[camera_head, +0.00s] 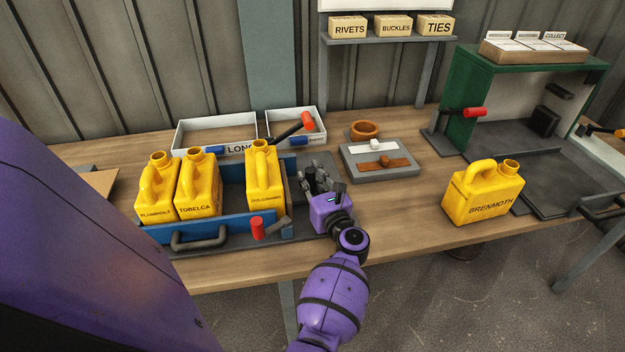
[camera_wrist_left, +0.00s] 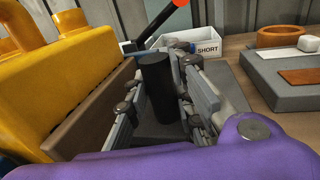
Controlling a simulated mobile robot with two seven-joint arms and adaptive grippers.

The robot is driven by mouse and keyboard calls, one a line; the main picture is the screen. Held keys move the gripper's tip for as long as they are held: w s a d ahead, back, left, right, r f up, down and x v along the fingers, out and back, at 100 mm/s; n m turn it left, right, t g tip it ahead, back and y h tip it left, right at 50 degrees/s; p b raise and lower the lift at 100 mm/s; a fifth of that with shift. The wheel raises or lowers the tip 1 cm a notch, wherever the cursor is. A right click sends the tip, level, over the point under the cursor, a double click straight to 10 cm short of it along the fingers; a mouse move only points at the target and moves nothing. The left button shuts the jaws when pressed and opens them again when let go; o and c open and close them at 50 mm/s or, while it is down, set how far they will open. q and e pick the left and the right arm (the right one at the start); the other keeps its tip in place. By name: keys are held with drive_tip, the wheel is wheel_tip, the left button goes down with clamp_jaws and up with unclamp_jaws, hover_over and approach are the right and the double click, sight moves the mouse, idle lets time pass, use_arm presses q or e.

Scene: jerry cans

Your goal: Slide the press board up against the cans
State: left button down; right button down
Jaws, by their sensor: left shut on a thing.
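Two yellow cans, PLUMHOLT (camera_head: 155,190) and TUBELCA (camera_head: 199,188), stand side by side at the left of a blue-walled crate (camera_head: 232,202). A third yellow can, labelled roughly DOLCOMBE (camera_head: 264,180), stands apart at the crate's right end, with a gap between it and TUBELCA. In the left wrist view the brown press board (camera_wrist_left: 92,118) stands close along this can's side; I cannot tell whether they touch. My left gripper (camera_head: 318,181) is right of the can. Its fingers are shut on a black upright post (camera_wrist_left: 157,88), apparently the board's handle. My right gripper is out of view.
Another yellow can, BRENMOTH (camera_head: 484,193), stands at the right. White bins (camera_head: 215,134) are behind the crate. A grey block with a brown inset (camera_head: 378,162) lies right of my gripper.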

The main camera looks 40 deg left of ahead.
use_arm(q)
drive_tip(key=c, duration=1.5)
unclamp_jaws()
drive_tip(key=shift+d, duration=0.1)
drive_tip(key=v, duration=1.2)
